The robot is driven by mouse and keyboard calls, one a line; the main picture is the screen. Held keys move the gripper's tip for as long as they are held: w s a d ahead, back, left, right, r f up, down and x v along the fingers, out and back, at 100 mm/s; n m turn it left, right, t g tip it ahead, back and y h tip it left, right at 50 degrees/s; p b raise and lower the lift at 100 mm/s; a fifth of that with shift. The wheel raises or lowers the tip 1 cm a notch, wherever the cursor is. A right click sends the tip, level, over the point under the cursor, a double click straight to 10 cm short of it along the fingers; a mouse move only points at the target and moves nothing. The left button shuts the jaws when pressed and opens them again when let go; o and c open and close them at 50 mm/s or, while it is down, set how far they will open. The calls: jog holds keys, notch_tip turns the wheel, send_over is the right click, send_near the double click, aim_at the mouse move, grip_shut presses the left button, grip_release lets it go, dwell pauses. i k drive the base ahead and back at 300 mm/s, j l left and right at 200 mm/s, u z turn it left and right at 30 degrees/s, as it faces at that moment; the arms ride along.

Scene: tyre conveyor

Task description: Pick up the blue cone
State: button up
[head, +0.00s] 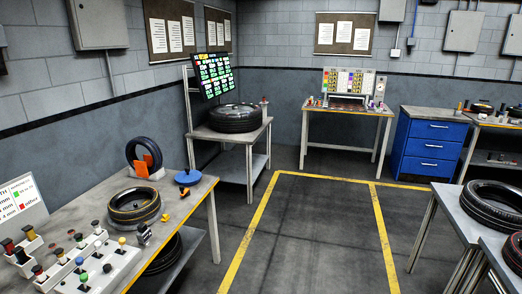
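A low blue round piece (188,178), wide at its base with a small knob on top, sits near the far right corner of the left workbench (205,190). It is the thing here most like a blue cone, though it is small in the picture. My gripper is not in view.
A tyre (133,207) lies left of the blue piece, and an upright tyre (144,153) with orange pieces stands behind. Several coloured knobs fill the bench's front. A table with a tyre (236,118) stands beyond. The yellow-lined floor (315,230) is clear; tyre tables flank it at right.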

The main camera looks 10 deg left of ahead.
aim_at(188, 177)
jog(key=i+j+u, duration=0.2)
jog(key=i, duration=0.55)
jog(key=i+l+u, duration=0.25)
jog(key=i, duration=0.45)
jog(key=i+u, duration=0.2)
jog(key=i, duration=0.55)
jog(key=i+u, duration=0.25)
jog(key=i, duration=0.2)
jog(key=i+l+u, duration=0.2)
jog(key=i, duration=0.25)
jog(key=i+l+u, duration=0.25)
jog(key=i, duration=0.2)
jog(key=i+l+u, duration=0.2)
jog(key=i, duration=0.2)
